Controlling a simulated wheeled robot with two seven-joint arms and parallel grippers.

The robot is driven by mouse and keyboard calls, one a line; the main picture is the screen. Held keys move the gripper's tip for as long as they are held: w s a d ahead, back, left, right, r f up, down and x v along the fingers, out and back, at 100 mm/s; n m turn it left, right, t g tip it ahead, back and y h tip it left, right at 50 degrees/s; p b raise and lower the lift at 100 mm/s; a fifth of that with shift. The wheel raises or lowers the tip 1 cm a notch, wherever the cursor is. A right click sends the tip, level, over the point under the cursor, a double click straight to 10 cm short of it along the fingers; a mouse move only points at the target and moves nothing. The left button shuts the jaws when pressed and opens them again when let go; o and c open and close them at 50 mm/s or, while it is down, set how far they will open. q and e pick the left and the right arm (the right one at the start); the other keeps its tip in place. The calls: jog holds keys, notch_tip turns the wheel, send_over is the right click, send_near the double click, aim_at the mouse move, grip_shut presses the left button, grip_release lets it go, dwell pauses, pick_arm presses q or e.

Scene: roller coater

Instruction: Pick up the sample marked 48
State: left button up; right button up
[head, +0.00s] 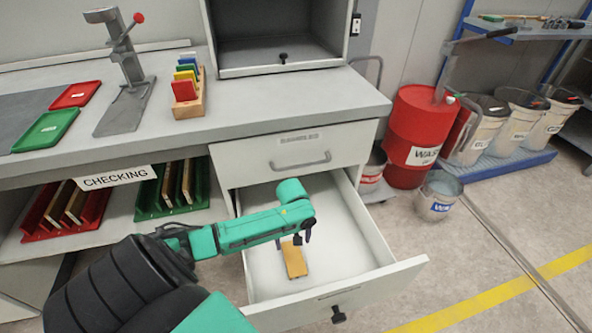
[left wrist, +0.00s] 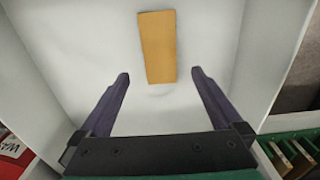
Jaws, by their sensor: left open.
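A flat tan-orange sample (head: 294,260) lies on the white floor of the open lower drawer (head: 340,292). In the left wrist view the sample (left wrist: 158,47) lies beyond the fingertips, roughly centred between them. No number can be read on it. My left gripper (head: 293,236) is inside the drawer, above the far end of the sample. In the left wrist view the gripper (left wrist: 160,76) is open, with nothing between its two dark fingers. My right gripper is in neither view.
The drawer walls stand around my left gripper. Above is the grey bench top (head: 270,105). Red rack (head: 65,208) and green rack (head: 172,190) with boards sit on the shelf at left. A red barrel (head: 412,135) and a bucket (head: 437,196) stand at right.

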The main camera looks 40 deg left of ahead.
aim_at(294, 258)
pick_arm(q)
notch_tip(294, 258, down, 4)
jog(key=shift+w+r+b, duration=0.1)
jog(key=shift+r+b, duration=0.1)
jog(key=shift+b, duration=0.1)
jog(key=f, duration=0.1)
jog(key=f+b, duration=0.1)
jog(key=f, duration=0.3)
jog(key=shift+s+d+f+b, duration=0.1)
jog(key=shift+s+d+b, duration=0.15)
jog(key=shift+b, duration=0.1)
jog(key=c, duration=1.3)
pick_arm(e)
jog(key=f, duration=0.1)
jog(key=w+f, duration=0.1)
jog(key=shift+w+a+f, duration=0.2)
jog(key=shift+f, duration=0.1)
